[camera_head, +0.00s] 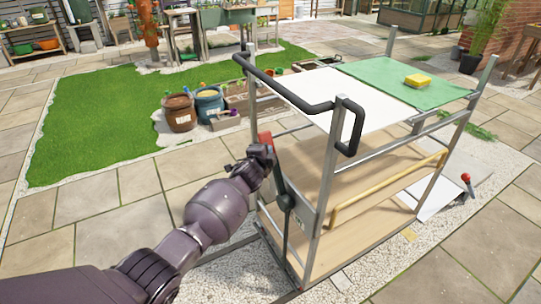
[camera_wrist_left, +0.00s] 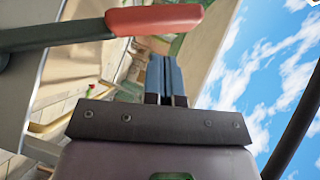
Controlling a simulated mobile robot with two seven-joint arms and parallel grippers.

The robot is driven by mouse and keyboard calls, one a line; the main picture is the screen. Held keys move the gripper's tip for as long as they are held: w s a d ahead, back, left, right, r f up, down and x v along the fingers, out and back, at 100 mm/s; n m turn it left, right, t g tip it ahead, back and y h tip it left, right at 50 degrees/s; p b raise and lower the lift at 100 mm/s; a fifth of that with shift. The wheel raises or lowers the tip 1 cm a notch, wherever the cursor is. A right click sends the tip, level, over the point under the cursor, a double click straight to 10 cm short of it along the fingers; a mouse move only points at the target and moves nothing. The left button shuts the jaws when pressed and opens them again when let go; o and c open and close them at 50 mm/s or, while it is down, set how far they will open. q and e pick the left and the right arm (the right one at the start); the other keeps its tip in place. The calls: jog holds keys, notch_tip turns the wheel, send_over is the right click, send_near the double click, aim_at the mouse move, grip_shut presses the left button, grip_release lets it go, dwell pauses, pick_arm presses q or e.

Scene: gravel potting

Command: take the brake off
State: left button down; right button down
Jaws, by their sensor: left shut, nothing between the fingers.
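A metal trolley stands in front of me with a dark lever (camera_head: 283,184) on its near left side. The lever runs up from a dark pivot to a red grip (camera_head: 264,138). The lever's red grip also shows in the left wrist view (camera_wrist_left: 155,18), past my fingertips and across the top of the picture. My left gripper (camera_head: 264,152) is at the red grip; its closed blue-grey fingers (camera_wrist_left: 165,75) hold nothing. I cannot tell whether they touch the grip. My right gripper is not in view.
The trolley has a black push handle (camera_head: 350,128), a white top panel (camera_head: 335,90) and a green mat (camera_head: 390,78) with a yellow sponge (camera_head: 418,80). A red-knobbed stick (camera_head: 467,180) stands at the right. Pots (camera_head: 179,112) stand on gravel behind. Paving at left is clear.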

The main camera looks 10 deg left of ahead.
pick_arm(q)
jog(key=shift+w+a+f+b, duration=0.25)
jog(key=shift+w+a+b, duration=0.05)
jog(key=shift+w+a, duration=0.3)
jog(key=shift+w+a+f+b, duration=0.3)
jog(key=shift+w+a, duration=0.15)
jog(key=shift+w, duration=0.2)
jog(key=shift+a+r, duration=0.1)
jog(key=shift+r, duration=0.05)
jog(key=shift+r, duration=0.1)
